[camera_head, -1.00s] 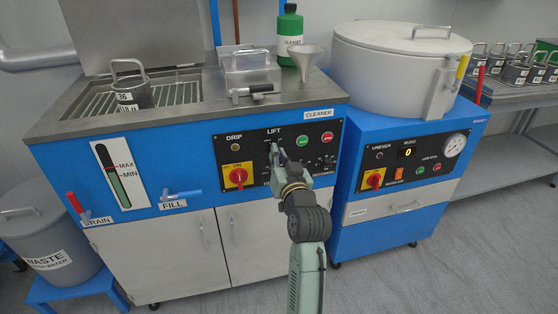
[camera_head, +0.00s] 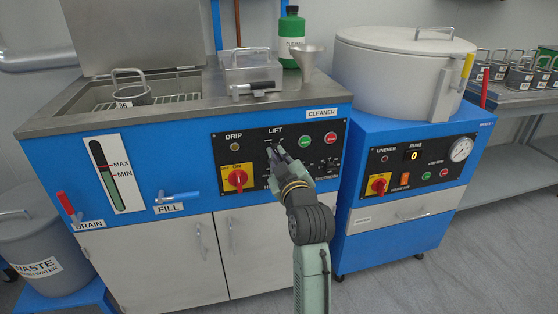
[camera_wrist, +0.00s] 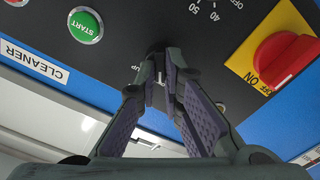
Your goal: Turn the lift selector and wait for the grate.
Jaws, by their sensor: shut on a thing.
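The lift selector (camera_wrist: 158,49) is a small dark knob on the black control panel. In the wrist view it sits between my fingertips, mostly covered, with "UP" lettering beside it. My gripper (camera_head: 278,149) is shut on it under the LIFT label; it also shows in the wrist view (camera_wrist: 160,70). The grate (camera_head: 183,99) is a slatted metal rack inside the tank at the left of the blue machine. A metal basket (camera_head: 131,97) marked 36 stands on it, with its lower part hidden by the tank's front rim.
A green START button (camera_wrist: 85,26) and a red-and-yellow main switch (camera_head: 237,179) flank the selector. A metal box (camera_head: 251,73), a green cleaner bottle (camera_head: 291,30) and a funnel (camera_head: 307,60) stand on the machine top. A second machine (camera_head: 400,90) stands to the right.

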